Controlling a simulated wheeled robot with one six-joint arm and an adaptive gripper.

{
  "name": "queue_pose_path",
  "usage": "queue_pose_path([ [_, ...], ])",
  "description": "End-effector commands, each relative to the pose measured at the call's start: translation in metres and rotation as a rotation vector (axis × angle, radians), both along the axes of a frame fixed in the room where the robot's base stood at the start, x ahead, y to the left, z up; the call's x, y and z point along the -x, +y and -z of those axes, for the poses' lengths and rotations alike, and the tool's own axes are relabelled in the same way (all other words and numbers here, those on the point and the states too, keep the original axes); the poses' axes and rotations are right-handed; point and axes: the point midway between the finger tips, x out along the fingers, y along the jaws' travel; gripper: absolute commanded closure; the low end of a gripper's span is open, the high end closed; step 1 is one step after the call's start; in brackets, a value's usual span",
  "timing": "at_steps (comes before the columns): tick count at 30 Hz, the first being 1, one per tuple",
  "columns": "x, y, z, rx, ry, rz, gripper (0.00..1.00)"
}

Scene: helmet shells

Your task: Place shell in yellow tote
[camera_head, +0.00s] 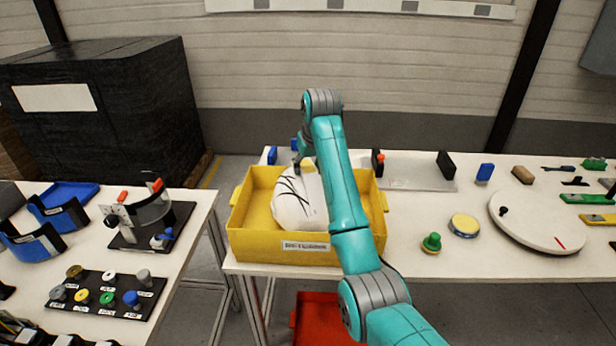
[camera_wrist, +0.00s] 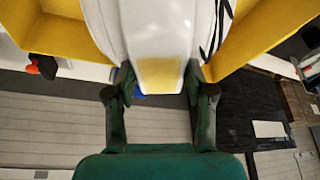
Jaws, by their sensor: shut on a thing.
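The white helmet shell (camera_head: 292,206) with dark stripes is inside the yellow tote (camera_head: 238,246) in the head view, between its walls. The shell also shows in the wrist view (camera_wrist: 150,38), with the yellow tote's walls (camera_wrist: 57,35) on both sides of it. My gripper (camera_wrist: 160,88) is shut on the shell's near edge, one finger on each side. In the head view my gripper (camera_head: 297,168) is small and partly hidden by my arm at the tote's back side. Whether the shell rests on the tote's floor cannot be told.
The tote stands at the left end of the white table (camera_head: 405,240). A green knob (camera_head: 432,242), a yellow round pad (camera_head: 464,225) and a white disc (camera_head: 540,222) lie to its right. A red bin (camera_head: 318,320) is below. A second table with parts is at left.

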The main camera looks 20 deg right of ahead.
Motion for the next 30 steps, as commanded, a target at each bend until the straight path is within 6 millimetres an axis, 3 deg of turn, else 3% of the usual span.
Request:
queue_pose_path([
  [9, 0.0, 0.0, 0.035, 0.0, 0.001, 0.0, 1.0],
  [20, 0.0, 0.0, 0.038, 0.0, -0.001, 0.0, 1.0],
  [21, 0.0, 0.0, 0.039, 0.0, 0.001, 0.0, 0.42],
  [24, 0.0, 0.0, 0.039, 0.0, 0.001, 0.0, 0.21],
  [30, 0.0, 0.0, 0.039, 0.0, 0.001, 0.0, 0.21],
])
